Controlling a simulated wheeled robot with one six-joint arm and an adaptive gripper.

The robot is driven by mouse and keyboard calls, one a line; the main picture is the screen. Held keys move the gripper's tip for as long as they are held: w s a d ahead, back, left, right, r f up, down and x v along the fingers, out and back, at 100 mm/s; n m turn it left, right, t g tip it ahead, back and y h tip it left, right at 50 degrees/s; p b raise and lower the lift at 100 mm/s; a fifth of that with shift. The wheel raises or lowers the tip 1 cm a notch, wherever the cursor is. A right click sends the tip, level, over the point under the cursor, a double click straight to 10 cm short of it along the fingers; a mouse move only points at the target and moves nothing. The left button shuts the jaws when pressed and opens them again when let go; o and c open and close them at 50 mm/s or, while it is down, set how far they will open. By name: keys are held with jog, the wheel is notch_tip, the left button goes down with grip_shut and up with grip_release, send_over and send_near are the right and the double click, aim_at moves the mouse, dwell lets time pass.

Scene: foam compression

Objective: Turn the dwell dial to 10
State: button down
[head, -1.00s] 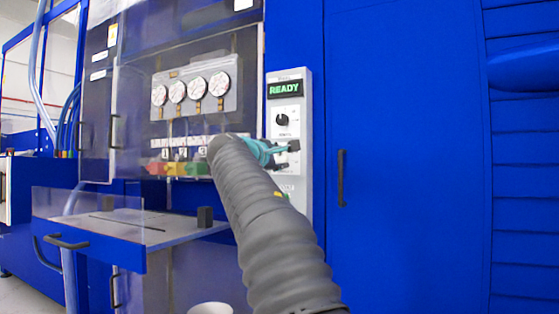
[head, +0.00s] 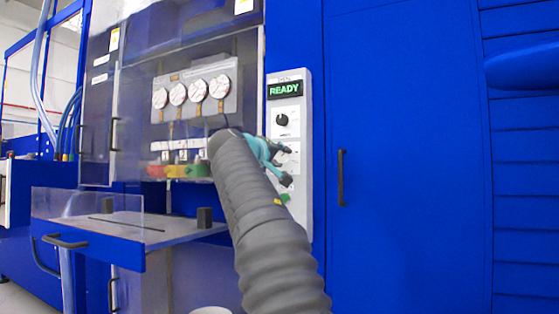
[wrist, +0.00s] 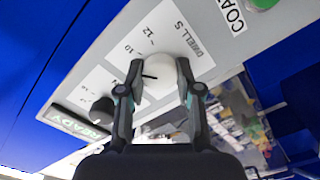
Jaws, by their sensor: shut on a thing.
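The dwell dial (wrist: 160,77) is a pale round knob with a black pointer line, on a white plate lettered "DWELL S". In the wrist view its pointer aims left toward the left finger, lower in the picture than the printed 10 (wrist: 127,49). The 12 (wrist: 153,30) is further up. My gripper (wrist: 158,88) is shut on the dial, one finger on each side. The left finger covers part of the scale. In the head view my gripper (head: 286,165) is at the grey control panel (head: 303,135), and the dial is largely hidden.
A black knob (head: 281,119) sits above on the same panel, under the READY display (head: 285,89). A green button (head: 285,197) is lower down. A blue door with a black handle (head: 341,178) is to the right, and a clear guard with gauges (head: 198,90) to the left.

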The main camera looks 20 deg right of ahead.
jog(key=shift+m, duration=1.2)
jog(key=c, duration=0.8)
grip_release()
jog(key=shift+o, duration=0.2)
jog(key=v, duration=1.2)
